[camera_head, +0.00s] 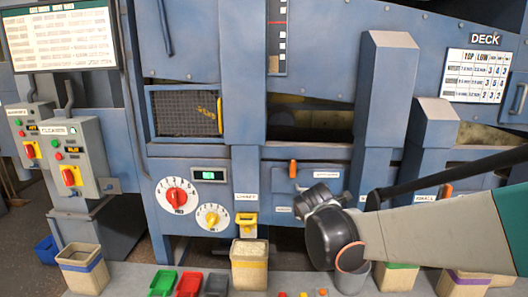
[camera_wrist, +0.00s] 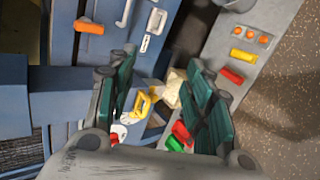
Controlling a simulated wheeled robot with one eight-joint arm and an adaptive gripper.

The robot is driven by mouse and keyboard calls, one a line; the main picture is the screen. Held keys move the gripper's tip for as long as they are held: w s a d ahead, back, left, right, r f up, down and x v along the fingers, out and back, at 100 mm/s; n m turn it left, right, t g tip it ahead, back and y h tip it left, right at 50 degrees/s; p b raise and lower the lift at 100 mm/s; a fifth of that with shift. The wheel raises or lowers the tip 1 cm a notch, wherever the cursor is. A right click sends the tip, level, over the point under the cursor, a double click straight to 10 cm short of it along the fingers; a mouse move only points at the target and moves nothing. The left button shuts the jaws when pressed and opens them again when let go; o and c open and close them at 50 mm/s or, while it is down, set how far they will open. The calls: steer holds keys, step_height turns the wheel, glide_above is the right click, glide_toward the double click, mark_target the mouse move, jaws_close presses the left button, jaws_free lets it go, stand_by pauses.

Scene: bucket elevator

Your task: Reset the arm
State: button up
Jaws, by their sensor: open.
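My arm reaches in from the right in the head view, in front of the blue machine (camera_head: 285,178). Its wrist end hides part of the lower panel and some containers on the bench, and the gripper fingers are not clearly visible there. In the wrist view my gripper (camera_wrist: 160,108) shows two dark green finger pads set wide apart. It is open and nothing is held between the pads. Past the fingers are a yellow spout (camera_wrist: 143,103) and a pale container (camera_wrist: 174,88).
A grey bench (camera_head: 130,281) runs along the front with green (camera_head: 162,283), red (camera_head: 188,285) and dark grey (camera_head: 215,285) scoops. A full container (camera_head: 250,275) stands under the yellow spout (camera_head: 247,222). Control boxes (camera_head: 78,160) stand at left. Open floor (camera_wrist: 285,100) shows in the wrist view.

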steer(key=s+d+f+m+g+y, duration=0.1)
steer(key=s+d+m, duration=0.1)
steer(key=s+m, duration=0.7)
steer(key=s+d+f+m+g+y, duration=0.1)
steer(key=s+m, duration=0.8)
steer(key=s, duration=1.4)
steer(key=d+g, duration=0.1)
steer(key=d, duration=0.1)
steer(key=shift+d+g+b, duration=0.3)
